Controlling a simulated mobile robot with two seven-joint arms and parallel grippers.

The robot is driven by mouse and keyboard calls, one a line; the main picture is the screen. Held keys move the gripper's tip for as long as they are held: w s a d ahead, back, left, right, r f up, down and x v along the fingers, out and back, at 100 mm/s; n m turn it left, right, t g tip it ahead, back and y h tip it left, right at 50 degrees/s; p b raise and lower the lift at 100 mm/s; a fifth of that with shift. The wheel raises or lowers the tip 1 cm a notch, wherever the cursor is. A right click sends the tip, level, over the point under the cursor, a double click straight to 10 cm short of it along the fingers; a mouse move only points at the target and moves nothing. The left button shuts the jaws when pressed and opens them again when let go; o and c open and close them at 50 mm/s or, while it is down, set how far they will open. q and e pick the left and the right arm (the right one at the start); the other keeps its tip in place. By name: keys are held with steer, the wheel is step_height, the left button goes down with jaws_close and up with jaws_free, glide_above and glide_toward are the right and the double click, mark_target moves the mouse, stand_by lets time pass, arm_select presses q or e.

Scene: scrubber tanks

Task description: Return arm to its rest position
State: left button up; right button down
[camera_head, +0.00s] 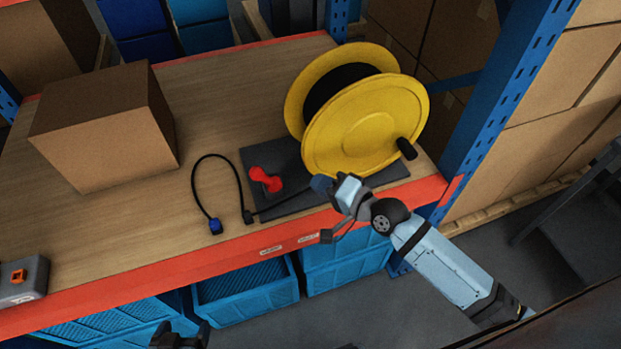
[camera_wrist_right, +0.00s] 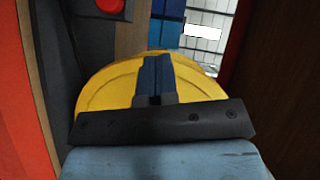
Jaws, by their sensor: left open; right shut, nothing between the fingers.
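My right arm reaches in from the lower right. My right gripper (camera_head: 321,184) is shut and empty over the dark mat's front edge, in front of the yellow cable reel (camera_head: 362,128). In the right wrist view its blue fingers (camera_wrist_right: 157,76) are together, with the yellow reel (camera_wrist_right: 105,84) behind them; I cannot tell whether they touch it. My left gripper (camera_head: 183,335) is open at the bottom edge, in front of the shelf; only its dark tips show.
A red object (camera_head: 265,180) lies on the dark mat (camera_head: 285,207). A cardboard box (camera_head: 105,125) and grey box (camera_head: 22,279) stand left. A blue upright (camera_head: 505,95) rises right. Blue crates (camera_head: 245,294) sit below.

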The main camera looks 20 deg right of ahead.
arm_select(q)
steer(key=shift+d+r, duration=0.1)
steer(key=shift+r, duration=0.05)
arm_select(e)
steer(key=shift+s, duration=0.1)
arm_select(q)
steer(key=shift+a+r+p, duration=0.3)
steer(key=shift+r+p, duration=0.25)
steer(key=shift+p, duration=0.15)
steer(key=shift+d, duration=0.1)
steer(key=c, duration=0.7)
steer(key=shift+d, duration=0.15)
arm_select(e)
steer(key=s+d+f+n+g+h, duration=0.2)
steer(key=s+f+n+h, duration=0.3)
steer(key=s+f+n, duration=0.6)
steer(key=s+d+f, duration=0.1)
steer(key=s+f, duration=0.1)
steer(key=s, duration=0.4)
steer(key=shift+f+h, duration=0.35)
steer(key=shift+h, duration=0.05)
